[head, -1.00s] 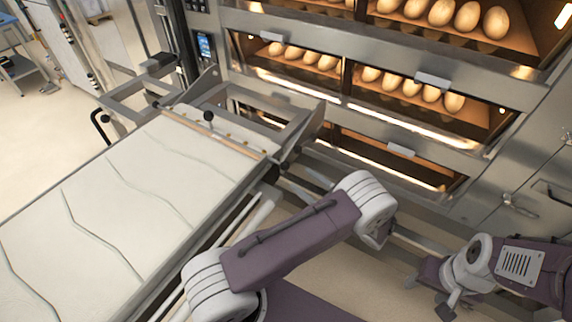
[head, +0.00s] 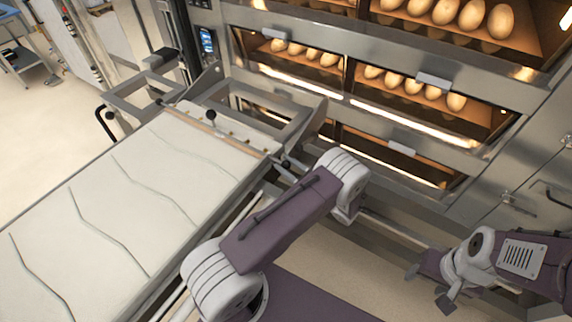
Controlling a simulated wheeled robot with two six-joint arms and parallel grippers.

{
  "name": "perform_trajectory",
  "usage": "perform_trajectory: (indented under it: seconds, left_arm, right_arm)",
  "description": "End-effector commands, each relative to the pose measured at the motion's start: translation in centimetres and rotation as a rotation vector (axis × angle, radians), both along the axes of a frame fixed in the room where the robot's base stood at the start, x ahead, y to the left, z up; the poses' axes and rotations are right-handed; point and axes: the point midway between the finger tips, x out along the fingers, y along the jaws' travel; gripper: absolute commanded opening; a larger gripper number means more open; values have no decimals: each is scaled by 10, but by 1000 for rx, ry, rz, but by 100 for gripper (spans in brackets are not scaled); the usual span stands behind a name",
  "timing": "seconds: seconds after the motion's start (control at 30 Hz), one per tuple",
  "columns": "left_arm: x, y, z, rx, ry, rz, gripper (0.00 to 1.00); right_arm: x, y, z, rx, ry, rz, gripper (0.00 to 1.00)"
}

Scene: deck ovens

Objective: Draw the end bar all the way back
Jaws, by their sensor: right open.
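The end bar (head: 222,132) is a pale bar with a tan strip, lying across the oven end of the cream-coloured loader belt (head: 120,200). A black ball knob (head: 211,116) stands on a short stem near its middle. My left gripper (head: 285,162) is at the bar's right end, partly hidden behind my own forearm; I cannot tell whether its jaws are open or touching the bar. My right gripper (head: 428,288) is open and empty at the lower right, well away from the bar.
The deck oven (head: 400,120) with lit decks and several loaves stands beyond the loader. A metal frame (head: 250,100) joins the loader's end near the oven. A black handle (head: 106,124) sits at the loader's left side.

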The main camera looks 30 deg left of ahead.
Motion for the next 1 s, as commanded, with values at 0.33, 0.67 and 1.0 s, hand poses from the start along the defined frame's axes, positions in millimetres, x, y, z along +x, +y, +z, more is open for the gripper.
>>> perform_trajectory:
  seconds: [0.33, 0.67, 1.0]
  left_arm:
    - [0, 0, 1, 2, -1, 0, 0]
    - [0, 0, 1, 2, -1, 0, 0]
    - [0, 0, 1, 2, -1, -1, 0]
  right_arm:
    - [0, 0, 0, 0, 0, 0, 57]
    - [0, 0, 0, 0, 0, 0, 57]
    - [0, 0, 0, 0, 0, 0, 57]
